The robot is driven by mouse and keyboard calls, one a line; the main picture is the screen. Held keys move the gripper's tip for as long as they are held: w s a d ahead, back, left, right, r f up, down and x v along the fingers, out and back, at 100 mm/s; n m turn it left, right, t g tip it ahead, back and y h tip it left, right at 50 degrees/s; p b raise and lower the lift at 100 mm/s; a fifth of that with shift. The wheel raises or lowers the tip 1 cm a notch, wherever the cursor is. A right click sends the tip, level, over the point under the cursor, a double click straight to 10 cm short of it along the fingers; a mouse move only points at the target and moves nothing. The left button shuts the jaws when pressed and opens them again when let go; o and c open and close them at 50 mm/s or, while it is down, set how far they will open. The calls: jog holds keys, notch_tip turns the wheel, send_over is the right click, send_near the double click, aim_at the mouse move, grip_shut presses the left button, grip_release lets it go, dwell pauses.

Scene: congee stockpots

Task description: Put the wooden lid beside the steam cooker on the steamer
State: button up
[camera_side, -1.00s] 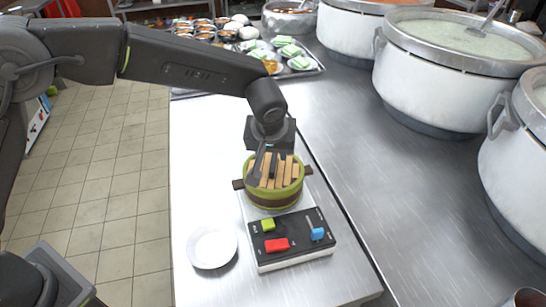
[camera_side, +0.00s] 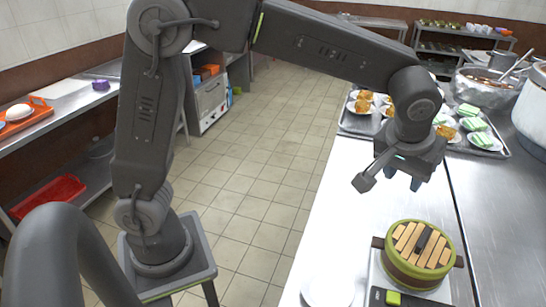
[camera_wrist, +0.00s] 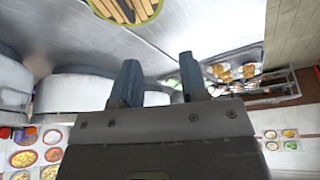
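The wooden lid (camera_side: 408,238), round with pale slats, a green rim and a dark handle bar, lies on top of the steamer (camera_side: 400,268), a green and brown round pot with dark side handles. The steamer stands on the steam cooker (camera_side: 393,298), whose front is mostly cut off by the frame's lower edge. The slatted top also shows at the top edge of the wrist view (camera_wrist: 124,10), partly cut off. My gripper (camera_side: 403,178) is above and behind the steamer, clear of the lid. In the wrist view its two fingers (camera_wrist: 159,82) are apart with nothing between them.
A white dish (camera_side: 328,286) sits on the counter left of the steamer. A tray (camera_side: 352,124) with several plates of food lies behind my gripper. A large white pot (camera_side: 530,110) stands at the right. The counter between tray and steamer is clear.

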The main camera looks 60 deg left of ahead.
jog(key=s+a+r+m, duration=0.1)
jog(key=s+a+r, duration=0.3)
jog(key=s+a, duration=0.5)
jog(key=s+a+f+m, duration=0.1)
jog(key=s+a, duration=0.1)
jog(key=s, duration=0.4)
jog(key=s+a+f+m+t+h, duration=0.1)
jog(key=s+a, duration=0.1)
jog(key=s, duration=0.5)
jog(key=shift+a+f+m, duration=0.3)
jog(key=shift+a+f, duration=0.1)
